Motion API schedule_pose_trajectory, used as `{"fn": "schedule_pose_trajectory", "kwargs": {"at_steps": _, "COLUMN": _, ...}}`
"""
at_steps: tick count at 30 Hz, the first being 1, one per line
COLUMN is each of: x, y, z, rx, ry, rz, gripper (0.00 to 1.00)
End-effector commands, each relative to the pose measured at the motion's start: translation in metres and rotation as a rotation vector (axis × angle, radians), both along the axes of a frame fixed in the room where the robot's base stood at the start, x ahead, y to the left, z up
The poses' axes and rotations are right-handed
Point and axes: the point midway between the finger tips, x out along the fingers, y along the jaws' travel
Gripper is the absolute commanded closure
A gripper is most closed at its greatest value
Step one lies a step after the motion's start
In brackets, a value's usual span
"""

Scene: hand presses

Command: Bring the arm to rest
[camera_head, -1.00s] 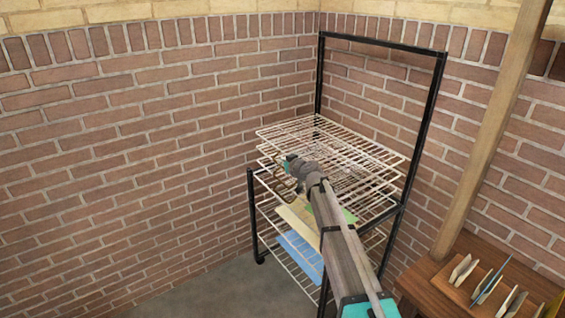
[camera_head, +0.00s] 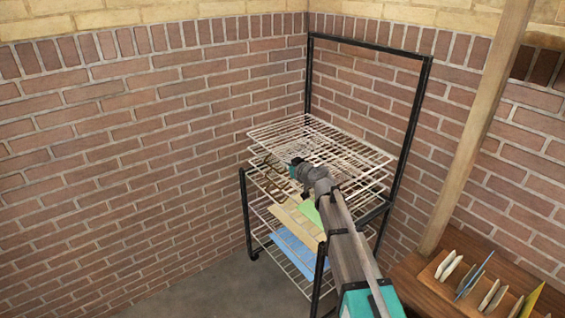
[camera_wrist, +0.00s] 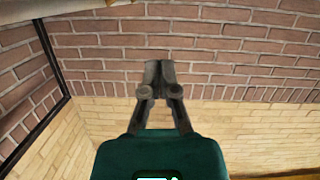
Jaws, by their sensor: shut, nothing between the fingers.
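My gripper (camera_wrist: 160,82) shows in the wrist view with its two dark fingers together and nothing between them. The gripper's fingers are small and hard to make out there against the wires. I cannot tell how far they are from the shelves.
The black-framed rack holds yellow, green (camera_head: 309,213) and blue (camera_head: 299,250) sheets on its lower shelves. A wooden post (camera_head: 478,130) and a wooden table (camera_head: 408,278) with a card holder stand at the right. The grey floor (camera_head: 215,290) at lower left is clear.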

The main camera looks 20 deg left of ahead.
Motion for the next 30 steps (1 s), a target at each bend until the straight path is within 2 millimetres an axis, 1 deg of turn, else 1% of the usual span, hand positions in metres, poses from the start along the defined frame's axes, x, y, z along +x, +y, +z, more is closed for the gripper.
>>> {"fn": "schedule_pose_trajectory", "kwargs": {"at_steps": 13, "x": -0.001, "y": -0.003, "z": 0.000, "rx": 0.000, "ry": 0.001, "rz": 0.000, "gripper": 1.00}}
{"fn": "schedule_pose_trajectory", "kwargs": {"at_steps": 17, "x": -0.007, "y": -0.012, "z": -0.002, "rx": -0.011, "ry": 0.024, "rz": 0.004, "gripper": 1.00}}
{"fn": "schedule_pose_trajectory", "kwargs": {"at_steps": 20, "x": -0.017, "y": -0.028, "z": -0.006, "rx": -0.033, "ry": 0.068, "rz": 0.009, "gripper": 1.00}}
{"fn": "schedule_pose_trajectory", "kwargs": {"at_steps": 23, "x": -0.032, "y": -0.053, "z": -0.015, "rx": -0.068, "ry": 0.145, "rz": 0.013, "gripper": 1.00}}
{"fn": "schedule_pose_trajectory", "kwargs": {"at_steps": 26, "x": -0.053, "y": -0.087, "z": -0.027, "rx": -0.119, "ry": 0.254, "rz": 0.000, "gripper": 1.00}}
{"fn": "schedule_pose_trajectory", "kwargs": {"at_steps": 27, "x": -0.063, "y": -0.103, "z": -0.033, "rx": -0.143, "ry": 0.308, "rz": -0.011, "gripper": 1.00}}
{"fn": "schedule_pose_trajectory", "kwargs": {"at_steps": 29, "x": -0.079, "y": -0.129, "z": -0.043, "rx": -0.183, "ry": 0.392, "rz": -0.034, "gripper": 1.00}}
{"fn": "schedule_pose_trajectory", "kwargs": {"at_steps": 30, "x": -0.091, "y": -0.146, "z": -0.049, "rx": -0.209, "ry": 0.451, "rz": -0.056, "gripper": 1.00}}
